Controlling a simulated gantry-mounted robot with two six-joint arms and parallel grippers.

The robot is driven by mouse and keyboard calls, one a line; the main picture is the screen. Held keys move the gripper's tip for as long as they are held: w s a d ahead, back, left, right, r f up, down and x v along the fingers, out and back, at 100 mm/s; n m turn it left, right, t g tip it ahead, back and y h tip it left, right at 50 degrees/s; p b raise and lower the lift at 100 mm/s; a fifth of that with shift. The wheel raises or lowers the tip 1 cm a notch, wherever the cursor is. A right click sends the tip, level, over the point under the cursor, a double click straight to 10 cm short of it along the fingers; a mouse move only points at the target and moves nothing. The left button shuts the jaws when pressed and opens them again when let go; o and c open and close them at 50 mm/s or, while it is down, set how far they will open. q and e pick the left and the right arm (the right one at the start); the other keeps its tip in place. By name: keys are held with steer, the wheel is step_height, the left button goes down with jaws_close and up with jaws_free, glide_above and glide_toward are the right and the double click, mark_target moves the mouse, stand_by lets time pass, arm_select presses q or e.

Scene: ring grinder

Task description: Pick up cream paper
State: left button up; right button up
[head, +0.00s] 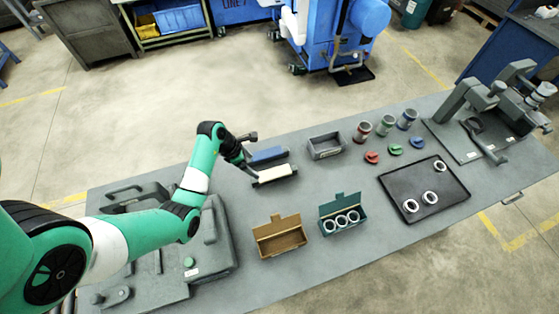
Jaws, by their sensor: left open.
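The cream paper (276,173) shows as a pale, cream-topped strip on a dark holder, lying on the grey table near its back edge. A similar blue-topped strip (267,155) lies just behind it. My left gripper (250,168) is at the left ends of the two strips, close to the cream one. It is open. Whether its fingers touch the cream paper cannot be told from this angle. My right gripper is not in view.
An empty grey bin (325,146) stands right of the strips. A brown box (280,238) and a green box with rings (342,216) stand in front. A black tray (440,202) with rings, several small cups and a machine (490,105) are farther right.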

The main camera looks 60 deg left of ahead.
arm_select(q)
steer(key=b, duration=0.2)
glide_toward(268, 175)
steer(key=x, duration=0.2)
steer(key=shift+f, duration=0.3)
steer(key=b+x, duration=0.2)
steer(key=x, duration=0.3)
steer(key=shift+w, duration=0.15)
steer(key=shift+c, duration=0.2)
steer(key=c, duration=1.4)
steer(key=shift+o, duration=0.2)
steer(key=shift+r, duration=0.1)
